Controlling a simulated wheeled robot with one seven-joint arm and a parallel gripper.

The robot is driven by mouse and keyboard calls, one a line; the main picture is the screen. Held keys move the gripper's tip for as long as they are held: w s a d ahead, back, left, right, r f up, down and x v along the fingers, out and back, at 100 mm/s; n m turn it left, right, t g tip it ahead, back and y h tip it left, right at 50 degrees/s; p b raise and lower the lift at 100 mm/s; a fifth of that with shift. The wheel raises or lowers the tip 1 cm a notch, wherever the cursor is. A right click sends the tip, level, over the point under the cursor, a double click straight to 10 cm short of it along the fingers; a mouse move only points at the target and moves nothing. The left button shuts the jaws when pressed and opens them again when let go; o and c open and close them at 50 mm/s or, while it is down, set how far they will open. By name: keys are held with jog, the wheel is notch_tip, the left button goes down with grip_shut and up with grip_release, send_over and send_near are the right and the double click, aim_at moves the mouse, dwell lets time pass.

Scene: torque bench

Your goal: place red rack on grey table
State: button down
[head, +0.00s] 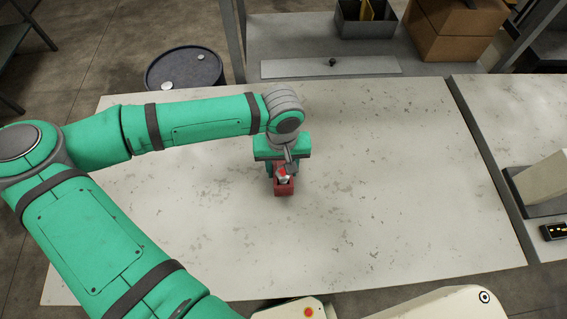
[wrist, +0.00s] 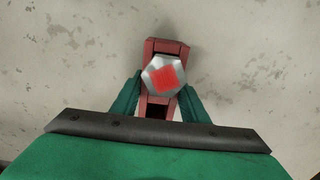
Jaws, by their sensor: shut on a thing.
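The red rack (head: 284,189) is a small dark-red block at the middle of the grey table (head: 390,180). It also shows in the wrist view (wrist: 166,47), with a silver faceted piece with a red square top (wrist: 164,75) seated in it. My gripper (head: 283,172) is above the rack, and in the wrist view its two green fingers (wrist: 160,98) press on the rack's sides. The rack looks upright and on or very close to the table top; I cannot tell whether it touches. Part of the rack is hidden by the silver piece and my gripper.
The table around the rack is bare. At the back stand a grey bin (head: 365,27), cardboard boxes (head: 452,30) and a flat grey plate (head: 331,67). A dark drum (head: 185,70) stands behind the table's left part. Another bench (head: 515,120) adjoins on the right.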

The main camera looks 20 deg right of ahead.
jog(key=shift+w+f, duration=0.1)
jog(key=shift+f, duration=0.35)
jog(key=shift+f, duration=0.1)
jog(key=c, duration=1)
grip_release()
jog(key=shift+c, duration=0.2)
notch_tip(320, 180, up, 12)
jog(key=shift+r, duration=0.15)
